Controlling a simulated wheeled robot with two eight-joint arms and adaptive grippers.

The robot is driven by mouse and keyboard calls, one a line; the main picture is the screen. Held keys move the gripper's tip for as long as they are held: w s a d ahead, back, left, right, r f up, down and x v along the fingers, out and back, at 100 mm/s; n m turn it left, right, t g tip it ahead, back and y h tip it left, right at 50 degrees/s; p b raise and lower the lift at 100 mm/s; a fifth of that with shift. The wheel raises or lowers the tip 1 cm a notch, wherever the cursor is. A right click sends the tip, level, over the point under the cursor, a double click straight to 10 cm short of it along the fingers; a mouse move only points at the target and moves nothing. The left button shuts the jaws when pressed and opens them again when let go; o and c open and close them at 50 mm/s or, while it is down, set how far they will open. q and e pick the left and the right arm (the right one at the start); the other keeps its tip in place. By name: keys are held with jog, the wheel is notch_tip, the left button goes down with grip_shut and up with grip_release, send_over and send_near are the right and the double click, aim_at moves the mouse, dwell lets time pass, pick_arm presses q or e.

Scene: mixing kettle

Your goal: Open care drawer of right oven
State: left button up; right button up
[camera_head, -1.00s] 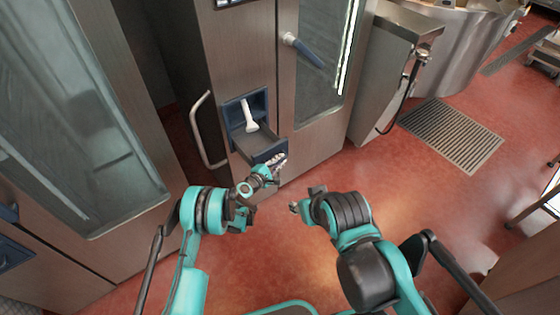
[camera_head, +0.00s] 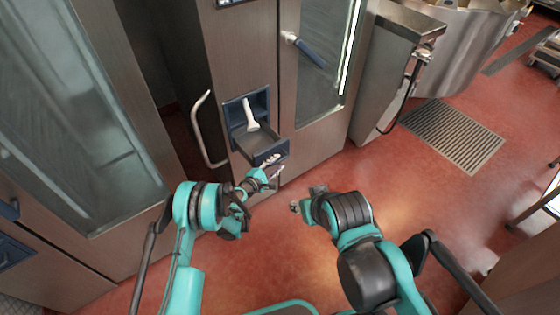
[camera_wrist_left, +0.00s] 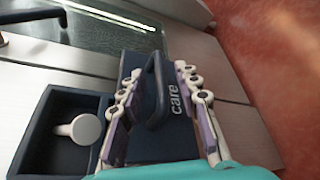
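The care drawer (camera_head: 266,143) of the right oven (camera_head: 236,60) stands pulled out of its blue-framed recess, low on the oven's front. In the left wrist view, its dark front (camera_wrist_left: 172,135) carries the word "care" and a dark bar handle (camera_wrist_left: 155,92). My left gripper (camera_head: 273,165) is just in front of and below the drawer front. In the left wrist view, its fingers (camera_wrist_left: 160,105) are spread on either side of the handle, with gaps visible, so it looks open. My right gripper (camera_head: 302,204) is apart from the oven, over the floor; its fingers are too small to read.
A white hand shower (camera_head: 250,115) sits in the recess behind the drawer. A curved metal door handle (camera_head: 203,130) is left of it. The oven door with a blue handle (camera_head: 310,52) is to the right. Red floor (camera_head: 400,190) is free around a floor grate (camera_head: 452,133).

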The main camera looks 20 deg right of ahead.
pick_arm(q)
jog(key=v, duration=0.4)
dwell(0.5)
